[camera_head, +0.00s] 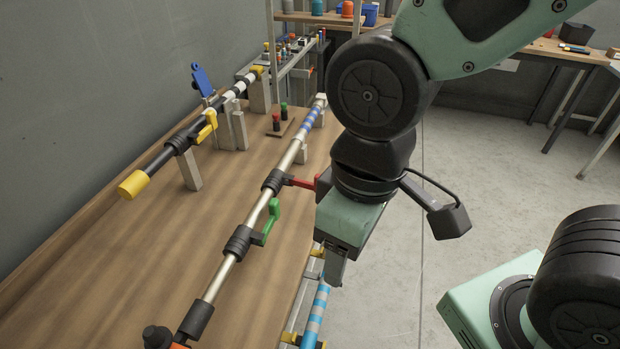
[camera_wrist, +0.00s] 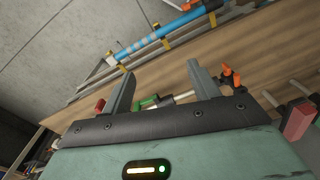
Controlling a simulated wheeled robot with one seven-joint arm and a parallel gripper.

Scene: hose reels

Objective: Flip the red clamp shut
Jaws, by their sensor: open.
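The red clamp (camera_head: 302,183) sits on a black collar (camera_head: 273,180) around the silver pole (camera_head: 255,212) in the head view. Its lever sticks out sideways to the right, away from the pole, and its far end meets my wrist's outline. My gripper (camera_head: 333,265) hangs right of the pole, near the table's right edge, with jaws open and nothing seen between them. In the wrist view, the open fingers (camera_wrist: 160,72) point toward the bench. A small red part (camera_wrist: 100,106), apparently the red clamp, shows beside the left finger. The green clamp (camera_wrist: 148,102) shows between the fingers.
The green clamp (camera_head: 271,220) is on the same pole, nearer me. A second pole with a yellow clamp (camera_head: 207,127) and blue lever (camera_head: 202,80) stands left on the wooden bench (camera_head: 130,270). A blue striped pole (camera_head: 315,315) lies below the bench edge.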

